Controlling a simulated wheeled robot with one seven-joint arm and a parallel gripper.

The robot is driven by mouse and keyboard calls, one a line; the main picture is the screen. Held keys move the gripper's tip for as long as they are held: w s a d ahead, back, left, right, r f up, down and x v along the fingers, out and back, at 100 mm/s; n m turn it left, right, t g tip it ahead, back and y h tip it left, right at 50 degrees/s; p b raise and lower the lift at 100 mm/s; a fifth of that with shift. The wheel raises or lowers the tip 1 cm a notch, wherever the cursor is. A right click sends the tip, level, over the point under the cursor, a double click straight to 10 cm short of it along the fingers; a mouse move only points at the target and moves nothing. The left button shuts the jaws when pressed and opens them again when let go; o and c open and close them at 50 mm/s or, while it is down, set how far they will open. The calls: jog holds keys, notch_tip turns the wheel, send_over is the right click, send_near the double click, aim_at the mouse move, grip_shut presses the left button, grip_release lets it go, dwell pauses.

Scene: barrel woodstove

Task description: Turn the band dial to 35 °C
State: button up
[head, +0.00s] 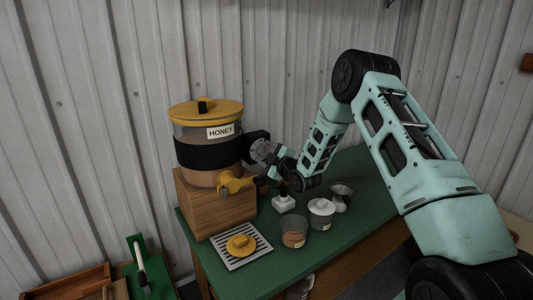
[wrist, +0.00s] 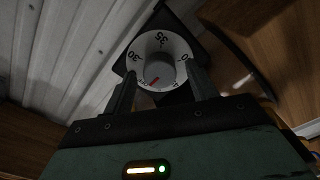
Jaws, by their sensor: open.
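The honey tank (head: 208,130) has a yellow lid, a "HONEY" label and a black band (head: 207,154) around its middle. In the wrist view the band dial (wrist: 175,42) is a white disc marked 30, 35 and a partly hidden number, with a grey central knob (wrist: 160,66). A red mark shows at the knob's lower edge, away from the 35 at the top. My gripper (wrist: 160,74) is open, one finger on each side of the knob's lower part; I cannot tell if they touch it. In the head view my gripper (head: 270,153) is beside the tank's right side.
The tank stands on a wooden block (head: 213,205) with a yellow tap (head: 235,183) in front. A drip grille (head: 241,246), jars (head: 321,212), a white-based item (head: 283,202) and a metal cup (head: 342,196) stand on the green tabletop (head: 265,275). A corrugated wall is behind.

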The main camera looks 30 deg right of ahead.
jog(key=c, duration=1)
jog(key=shift+f+b, duration=0.1)
jog(key=shift+b, duration=0.2)
